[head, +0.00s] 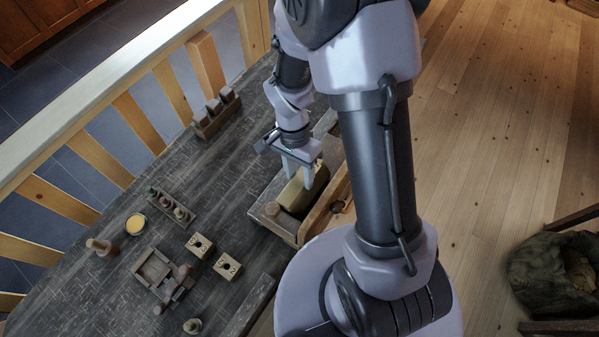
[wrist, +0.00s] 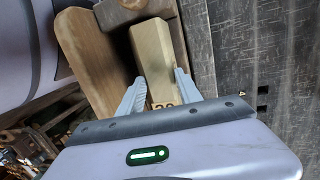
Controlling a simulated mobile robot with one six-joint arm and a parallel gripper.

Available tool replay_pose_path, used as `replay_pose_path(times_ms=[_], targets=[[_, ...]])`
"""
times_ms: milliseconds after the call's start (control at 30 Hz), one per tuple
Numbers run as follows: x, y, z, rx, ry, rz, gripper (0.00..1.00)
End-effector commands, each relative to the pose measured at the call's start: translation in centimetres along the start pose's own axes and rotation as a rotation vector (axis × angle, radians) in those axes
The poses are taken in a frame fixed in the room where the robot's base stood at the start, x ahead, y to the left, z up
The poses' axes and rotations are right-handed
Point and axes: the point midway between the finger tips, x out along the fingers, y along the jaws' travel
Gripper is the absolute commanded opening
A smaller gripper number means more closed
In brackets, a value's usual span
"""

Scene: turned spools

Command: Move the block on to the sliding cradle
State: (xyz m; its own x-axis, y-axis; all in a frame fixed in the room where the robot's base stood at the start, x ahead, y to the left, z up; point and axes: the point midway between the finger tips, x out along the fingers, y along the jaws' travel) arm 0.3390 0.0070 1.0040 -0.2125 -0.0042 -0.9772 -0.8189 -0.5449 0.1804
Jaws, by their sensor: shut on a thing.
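A long pale-yellow block (head: 303,193) lies in or just above a long wooden trough-like holder (head: 262,213) at the table's right edge; I cannot tell if it rests there. In the wrist view the block (wrist: 154,52) points away from me, with dark digits on its near end. My gripper (head: 298,178) is shut on the block, one finger on each side; it also shows in the wrist view (wrist: 160,78). Which fixture is the sliding cradle is not certain; the holder around the block may be it. My arm hides part of the holder.
Two numbered blocks with holes (head: 200,245) (head: 228,267) lie left of the holder. A wooden fixture (head: 153,270), a rack of small pegs (head: 173,208), a yellow-topped round dish (head: 135,224) and another rack (head: 217,115) stand on the dark table. Bare tabletop lies between them.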

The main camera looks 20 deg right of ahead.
Motion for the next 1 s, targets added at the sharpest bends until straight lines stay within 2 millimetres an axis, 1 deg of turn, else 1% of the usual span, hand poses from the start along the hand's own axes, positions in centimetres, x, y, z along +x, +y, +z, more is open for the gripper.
replay_pose_path(times_ms=[267, 300, 400, 600, 633, 700, 733, 1000], targets=[[0.02, 0.05, 0.06, 0.000, 0.000, 0.000, 0.00], [0.02, 0.05, 0.06, 0.000, 0.000, 0.000, 0.49], [0.02, 0.05, 0.06, 0.000, 0.000, 0.000, 0.67], [0.03, 0.05, 0.06, 0.000, 0.000, 0.000, 0.67], [0.04, 0.05, 0.06, 0.000, 0.000, 0.000, 0.69], [0.04, 0.06, 0.06, 0.000, 0.000, 0.000, 0.82], [0.04, 0.06, 0.06, 0.000, 0.000, 0.000, 0.85], [0.01, 0.06, 0.06, 0.000, 0.000, 0.000, 0.85]])
